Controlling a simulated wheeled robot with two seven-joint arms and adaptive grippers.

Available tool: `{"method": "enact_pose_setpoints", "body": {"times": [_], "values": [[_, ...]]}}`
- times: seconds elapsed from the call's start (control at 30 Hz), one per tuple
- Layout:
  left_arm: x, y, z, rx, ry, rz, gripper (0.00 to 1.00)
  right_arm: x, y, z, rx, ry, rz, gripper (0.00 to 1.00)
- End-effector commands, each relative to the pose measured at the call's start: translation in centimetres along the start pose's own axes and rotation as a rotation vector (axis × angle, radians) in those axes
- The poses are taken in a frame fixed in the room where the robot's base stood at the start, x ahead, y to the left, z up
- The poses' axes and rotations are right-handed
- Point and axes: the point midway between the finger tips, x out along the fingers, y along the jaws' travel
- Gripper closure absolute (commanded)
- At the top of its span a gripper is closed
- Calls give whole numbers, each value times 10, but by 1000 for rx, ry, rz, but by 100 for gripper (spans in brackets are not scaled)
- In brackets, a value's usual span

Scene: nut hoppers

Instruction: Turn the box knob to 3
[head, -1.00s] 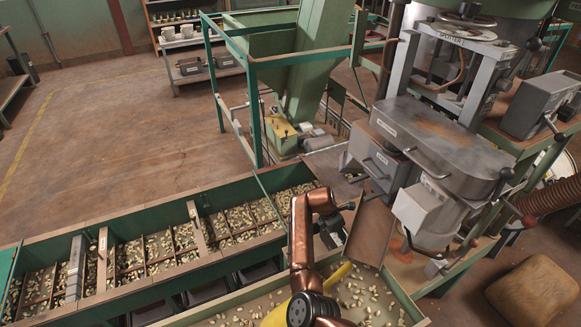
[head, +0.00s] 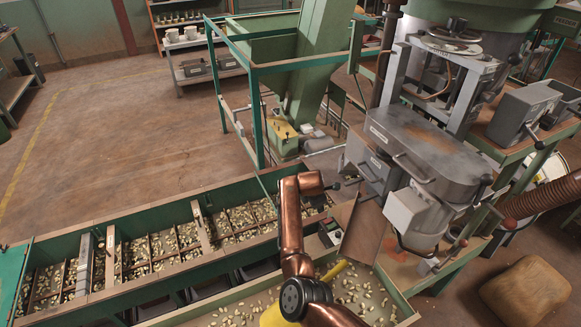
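A small dark box (head: 330,232) with a pale face stands at the near edge of the machine, just left of the sloping brown chute. Its knob and any numbers are too small to read. My copper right arm rises from the bottom middle, and its wrist bends to the right above and left of this box. My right gripper (head: 335,186) is a small dark shape at the arm's end, apart from the box in the picture; its fingers cannot be made out. My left gripper is not in view.
The grey splitter machine (head: 430,145) with handles and levers stands to the right. A long green sorting trough (head: 75,245) with nuts in compartments runs along the left. A green frame (head: 255,110) stands behind. Open floor lies at the back left. A brown sack (head: 525,290) sits at lower right.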

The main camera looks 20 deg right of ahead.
Motion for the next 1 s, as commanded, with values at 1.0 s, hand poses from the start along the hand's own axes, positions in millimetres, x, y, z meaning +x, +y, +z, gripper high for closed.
{"method": "enact_pose_setpoints", "body": {"times": [1.0], "values": [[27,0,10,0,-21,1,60,-18,166,-5,319,115,655,64]]}}
